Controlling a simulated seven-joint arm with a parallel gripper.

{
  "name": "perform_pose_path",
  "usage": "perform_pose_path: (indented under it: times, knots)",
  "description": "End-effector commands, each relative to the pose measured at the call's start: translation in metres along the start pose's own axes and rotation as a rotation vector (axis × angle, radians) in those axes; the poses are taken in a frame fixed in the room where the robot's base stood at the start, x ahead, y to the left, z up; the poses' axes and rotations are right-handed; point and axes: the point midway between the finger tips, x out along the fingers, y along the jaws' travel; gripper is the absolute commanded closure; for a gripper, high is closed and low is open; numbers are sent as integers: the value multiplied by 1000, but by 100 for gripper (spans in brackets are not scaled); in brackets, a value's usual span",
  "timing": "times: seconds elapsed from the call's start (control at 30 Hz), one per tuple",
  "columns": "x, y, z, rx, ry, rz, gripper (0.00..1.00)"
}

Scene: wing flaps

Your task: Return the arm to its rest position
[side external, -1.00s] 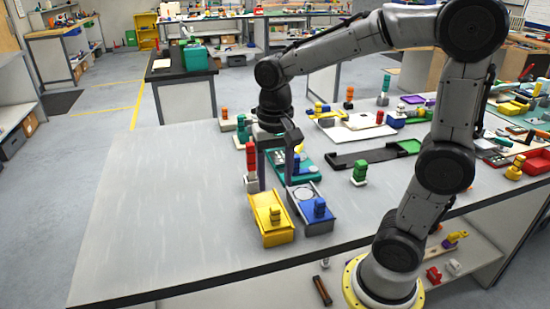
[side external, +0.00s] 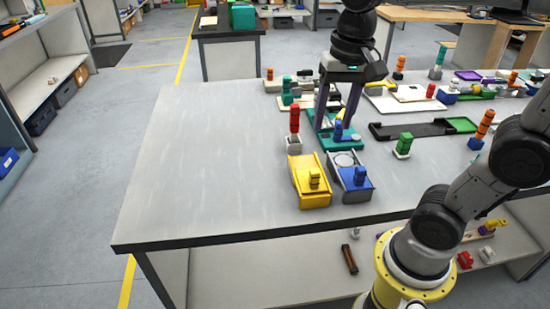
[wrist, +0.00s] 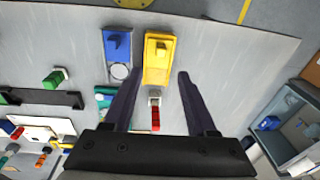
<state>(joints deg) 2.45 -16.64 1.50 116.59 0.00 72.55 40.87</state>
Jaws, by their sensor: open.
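My gripper (side external: 333,128) points down with its two dark fingers apart and nothing between them. In the side view it appears above and behind the yellow and blue units, clear of both. The yellow unit (side external: 304,190) has a flap and a stacked yellow knob. Beside it on the right, the blue unit (side external: 351,192) has a grey base, a pale round disc and a blue knob. In the wrist view the yellow unit (wrist: 153,72) and blue unit (wrist: 117,52) lie beyond the open fingers (wrist: 159,75).
A red stack on a white block (side external: 294,140) stands behind the yellow unit. A teal tray (side external: 338,140) lies behind the blue unit. A green knob (side external: 404,145), a black and green tray (side external: 425,128) and many parts crowd the right. The table's left side is bare.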

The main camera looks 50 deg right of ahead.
Motion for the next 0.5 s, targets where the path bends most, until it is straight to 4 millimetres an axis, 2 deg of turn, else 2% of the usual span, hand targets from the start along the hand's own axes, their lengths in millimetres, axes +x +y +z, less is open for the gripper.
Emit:
perform_pose_path:
  times: [0.03,0.13,0.3,0.5]
  knots:
    - [-4,9,13,-34,36,-32,43]
    - [-4,24,34,-144,108,-87,43]
    - [11,43,60,-386,238,-152,43]
    - [34,51,69,-643,335,-159,43]
